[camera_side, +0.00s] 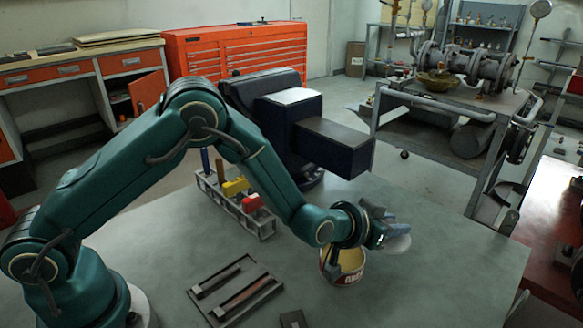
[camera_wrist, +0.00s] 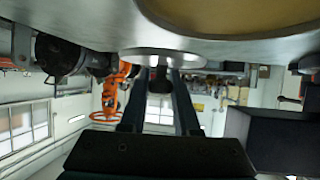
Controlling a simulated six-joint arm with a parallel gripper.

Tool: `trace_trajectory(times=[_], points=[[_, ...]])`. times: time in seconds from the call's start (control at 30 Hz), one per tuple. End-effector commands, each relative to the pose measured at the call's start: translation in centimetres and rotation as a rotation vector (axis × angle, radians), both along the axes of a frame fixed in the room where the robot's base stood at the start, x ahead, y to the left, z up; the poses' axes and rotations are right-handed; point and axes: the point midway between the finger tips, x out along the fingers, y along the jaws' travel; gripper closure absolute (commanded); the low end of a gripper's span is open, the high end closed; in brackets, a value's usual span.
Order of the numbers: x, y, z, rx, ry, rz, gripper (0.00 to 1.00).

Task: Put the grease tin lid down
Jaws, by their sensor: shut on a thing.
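My gripper (camera_side: 384,230) is shut on the grease tin lid (camera_side: 399,244), a pale round disc held at the fingertips, just right of the tin in the side view. In the wrist view, the lid (camera_wrist: 165,56) shows nearly edge-on at the ends of the two dark fingers (camera_wrist: 160,80). The grease tin (camera_side: 345,268) stands open on the grey table, with yellow grease showing and a red label. My wrist partly covers it. Its round yellow opening (camera_wrist: 235,12) fills the top of the wrist view. I cannot tell whether the lid touches the table.
A rack (camera_side: 235,205) with coloured-handled tools stands behind my arm. A slotted tray (camera_side: 235,290) and a small dark block (camera_side: 293,319) lie at the front. A dark vise-like block (camera_side: 330,145) stands at the back. The table (camera_side: 440,275) is clear to the right.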

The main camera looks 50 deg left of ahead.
Motion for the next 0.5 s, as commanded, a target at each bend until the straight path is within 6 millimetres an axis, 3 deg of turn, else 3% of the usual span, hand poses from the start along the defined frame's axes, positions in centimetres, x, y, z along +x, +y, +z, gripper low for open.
trace_trajectory(times=[0.3, 0.5], points=[[0.0, 0.0, -3.8, 0.002, 0.001, 0.000, 1.00], [0.0, 0.0, -4.3, 0.000, -0.002, 0.000, 1.00]])
